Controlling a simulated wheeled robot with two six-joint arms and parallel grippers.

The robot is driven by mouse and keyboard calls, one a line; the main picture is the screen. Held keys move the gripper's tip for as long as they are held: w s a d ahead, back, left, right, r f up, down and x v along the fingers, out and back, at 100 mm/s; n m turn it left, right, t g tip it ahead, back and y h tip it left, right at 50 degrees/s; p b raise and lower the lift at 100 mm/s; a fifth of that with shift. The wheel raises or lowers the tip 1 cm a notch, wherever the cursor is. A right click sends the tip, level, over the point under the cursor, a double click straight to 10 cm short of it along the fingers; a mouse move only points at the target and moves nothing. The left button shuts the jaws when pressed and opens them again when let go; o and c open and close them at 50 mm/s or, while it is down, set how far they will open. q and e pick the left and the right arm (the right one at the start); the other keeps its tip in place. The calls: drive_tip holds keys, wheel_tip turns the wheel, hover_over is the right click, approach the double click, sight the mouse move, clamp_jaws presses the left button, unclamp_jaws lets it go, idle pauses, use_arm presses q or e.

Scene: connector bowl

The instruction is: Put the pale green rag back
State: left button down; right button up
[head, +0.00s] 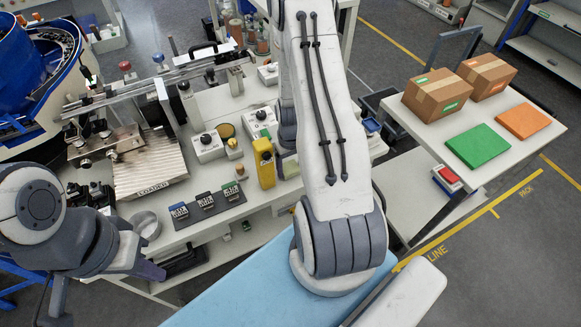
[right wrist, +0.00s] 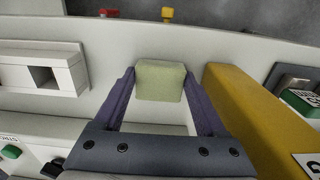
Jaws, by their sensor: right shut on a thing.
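The pale green rag (right wrist: 160,80) looks like a small folded block in the right wrist view. It sits between the fingertips of my right gripper (right wrist: 158,88), which is shut on it, over a pale surface. My left gripper (head: 150,268) is at the lower left of the head view, near the bench's front edge and a round metal ring (head: 146,225). The picture does not show whether its fingers are apart.
A yellow upright device (head: 263,163) stands on the bench (head: 225,225), close to the right gripper in the wrist view (right wrist: 250,110). A white block with a square opening (right wrist: 45,75) is on the other side. Several small labelled connectors (head: 205,202) lie near the front edge.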

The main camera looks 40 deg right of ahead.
sight(290, 168)
drive_tip(key=o, duration=1.2)
drive_tip(key=shift+f, duration=0.1)
drive_tip(key=shift+o, duration=0.2)
wheel_tip(290, 168, up, 12)
drive_tip(key=b, duration=0.1)
drive_tip(key=shift+r, duration=0.2)
